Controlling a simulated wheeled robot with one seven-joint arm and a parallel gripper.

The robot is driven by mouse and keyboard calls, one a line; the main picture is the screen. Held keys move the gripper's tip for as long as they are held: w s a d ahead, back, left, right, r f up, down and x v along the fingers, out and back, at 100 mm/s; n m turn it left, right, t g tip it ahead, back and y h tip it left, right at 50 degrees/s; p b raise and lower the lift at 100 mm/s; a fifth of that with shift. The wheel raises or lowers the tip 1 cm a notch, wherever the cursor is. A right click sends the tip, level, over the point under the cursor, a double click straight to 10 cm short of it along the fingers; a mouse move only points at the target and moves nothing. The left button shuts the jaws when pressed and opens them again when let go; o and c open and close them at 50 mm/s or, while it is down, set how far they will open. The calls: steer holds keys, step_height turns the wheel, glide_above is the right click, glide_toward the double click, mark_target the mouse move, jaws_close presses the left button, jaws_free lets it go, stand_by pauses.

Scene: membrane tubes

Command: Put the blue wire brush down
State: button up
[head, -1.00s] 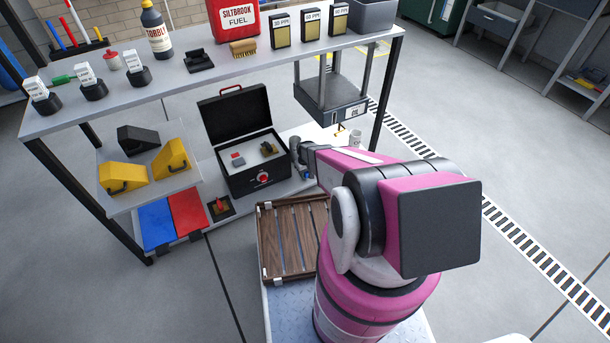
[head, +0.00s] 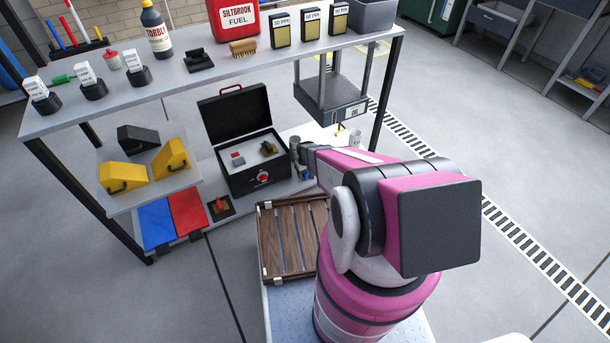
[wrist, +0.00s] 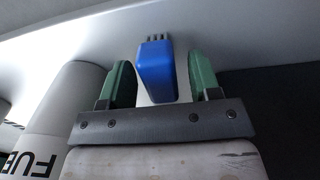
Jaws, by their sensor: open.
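The blue wire brush (wrist: 156,68) shows in the wrist view as a blue block with dark bristle tufts at its far end. It is between the two green fingers of my gripper (wrist: 161,76). The fingers are open, with a visible gap on each side of the brush. The brush appears to be on or against a pale surface (wrist: 225,25); exact contact is hard to tell. In the head view my gripper (head: 302,173) is low at the lower shelf, right of the black case, and the brush is mostly hidden.
The open black case (head: 255,180) stands just left of my gripper. A pale cylinder with "FUE" lettering (wrist: 65,115) is close on the left in the wrist view. A wooden slatted crate (head: 268,272) is nearer me. The loaded upper shelf (head: 110,104) overhangs.

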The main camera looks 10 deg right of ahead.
step_height(320, 180, up, 12)
steer(key=s+r+m, duration=0.1)
steer(key=s+r, duration=0.9)
steer(key=r, duration=0.6)
steer(key=s+r+m, duration=0.2)
steer(key=s+r, duration=0.9)
steer(key=r, duration=0.4)
steer(key=shift+s+r+m, duration=0.15)
steer(key=shift+r+m, duration=0.15)
steer(key=shift+r, duration=0.05)
steer(key=shift+o, duration=0.4)
